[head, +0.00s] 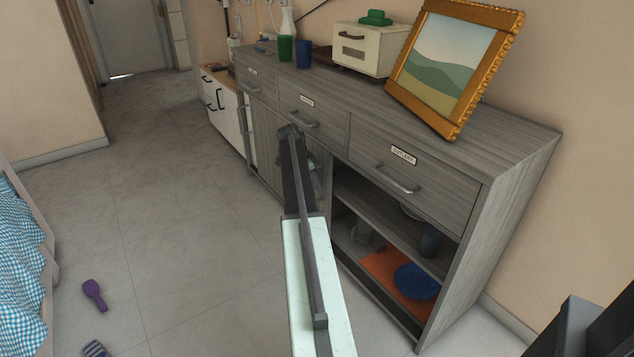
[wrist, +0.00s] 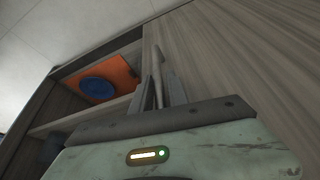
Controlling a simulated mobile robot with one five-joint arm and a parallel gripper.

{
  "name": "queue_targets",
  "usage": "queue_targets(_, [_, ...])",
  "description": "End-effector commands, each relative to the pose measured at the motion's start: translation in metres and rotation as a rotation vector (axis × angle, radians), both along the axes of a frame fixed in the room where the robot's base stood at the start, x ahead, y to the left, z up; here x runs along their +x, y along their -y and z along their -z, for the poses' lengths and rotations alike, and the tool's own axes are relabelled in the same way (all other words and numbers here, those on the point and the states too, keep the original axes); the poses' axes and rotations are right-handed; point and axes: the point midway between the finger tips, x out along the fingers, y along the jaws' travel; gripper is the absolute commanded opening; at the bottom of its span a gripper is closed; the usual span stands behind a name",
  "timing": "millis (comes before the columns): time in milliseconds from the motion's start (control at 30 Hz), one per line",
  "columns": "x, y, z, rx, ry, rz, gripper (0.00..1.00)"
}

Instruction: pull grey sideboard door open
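The grey sideboard (head: 497,210) stands along the wall. Its grey door (head: 266,142) is below the drawers, left of the open shelves, and looks closed. In the wrist view the wood-grained door (wrist: 225,60) fills the right side. My gripper (head: 291,132) is at the door front, below the middle drawer. In the wrist view my gripper (wrist: 159,82) has its two fingers close on either side of a slim grey door handle (wrist: 157,65). The fingers look shut on it. My arm hides part of the door and the handle in the head view.
Open shelves right of the door hold an orange item (head: 381,266) and a blue plate (head: 416,281). A gold picture frame (head: 391,84), a cream box (head: 366,50) and cups stand on top. A purple brush (head: 94,294) lies on the floor, otherwise mostly clear left of the sideboard.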

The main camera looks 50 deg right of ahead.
Motion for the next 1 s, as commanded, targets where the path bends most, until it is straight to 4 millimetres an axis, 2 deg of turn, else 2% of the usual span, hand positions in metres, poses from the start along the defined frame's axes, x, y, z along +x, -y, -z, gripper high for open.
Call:
queue_targets(367, [-0.005, 0.003, -0.006, -0.002, -0.002, 0.006, 0.21])
queue_targets(800, [0.009, -0.020, -0.073, -0.002, -0.003, 0.005, 0.21])
queue_targets(1000, [0.010, -0.022, -0.073, -0.001, -0.002, 0.006, 0.21])
